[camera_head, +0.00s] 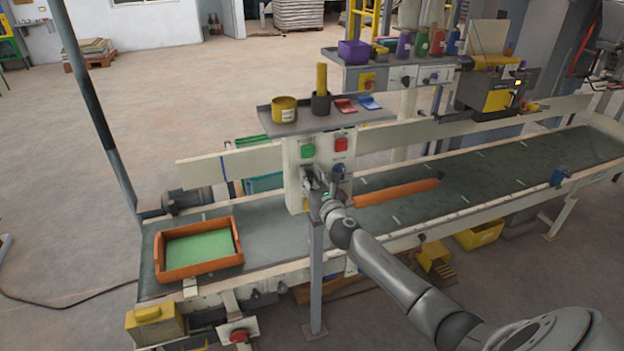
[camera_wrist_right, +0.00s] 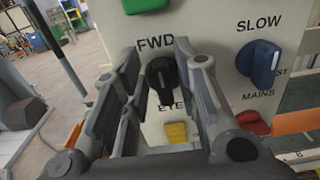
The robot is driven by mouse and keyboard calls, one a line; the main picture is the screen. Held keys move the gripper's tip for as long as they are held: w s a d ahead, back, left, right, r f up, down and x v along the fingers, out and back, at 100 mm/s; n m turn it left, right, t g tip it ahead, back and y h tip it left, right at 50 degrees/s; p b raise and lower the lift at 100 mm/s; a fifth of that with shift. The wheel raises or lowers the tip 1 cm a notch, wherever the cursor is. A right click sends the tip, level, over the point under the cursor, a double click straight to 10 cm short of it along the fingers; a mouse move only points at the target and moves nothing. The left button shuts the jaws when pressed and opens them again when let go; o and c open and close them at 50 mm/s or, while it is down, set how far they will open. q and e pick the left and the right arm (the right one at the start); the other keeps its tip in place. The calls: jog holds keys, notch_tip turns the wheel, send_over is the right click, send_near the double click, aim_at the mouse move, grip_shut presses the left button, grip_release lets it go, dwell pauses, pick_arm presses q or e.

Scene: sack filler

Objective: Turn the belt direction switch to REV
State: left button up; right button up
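The belt direction switch (camera_wrist_right: 161,82) is a black rotary knob on the pale control panel (camera_head: 322,160), just below the letters FWD. Its grip looks roughly upright. No REV lettering shows; the right finger covers the panel to the right of the knob. My right gripper (camera_wrist_right: 158,85) is open, with one finger on each side of the knob and a gap visible on both sides. In the head view my right gripper (camera_head: 313,182) is at the panel's lower left and hides the knob. My left gripper is not in view.
Close to the switch are a blue SLOW knob (camera_wrist_right: 260,63), a green button (camera_head: 307,151), a red button (camera_head: 341,145) and a yellow part (camera_wrist_right: 176,132). A shelf (camera_head: 375,117) with cups sits above the panel. The conveyor belt (camera_head: 470,180) carries an orange tray (camera_head: 160,259).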

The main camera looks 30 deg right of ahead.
grip_shut()
jog(key=shift+s+d+f+m+b, duration=0.1)
jog(key=shift+d+f+m+b, duration=0.35)
jog(key=shift+m, duration=2.5)
jog(key=shift+s+d+f+m+b, duration=0.15)
jog(key=shift+m+b, duration=0.5)
jog(key=shift+m, duration=2.35)
jog(key=shift+w+d+f+m+b, duration=0.1)
jog(key=shift+d+f+m+b, duration=0.35)
jog(key=shift+m, duration=2.5)
jog(key=shift+a+r, duration=0.1)
jog(key=shift+a, duration=0.1)
jog(key=shift+o, duration=1.4)
grip_release()
jog(key=shift+s, duration=0.1)
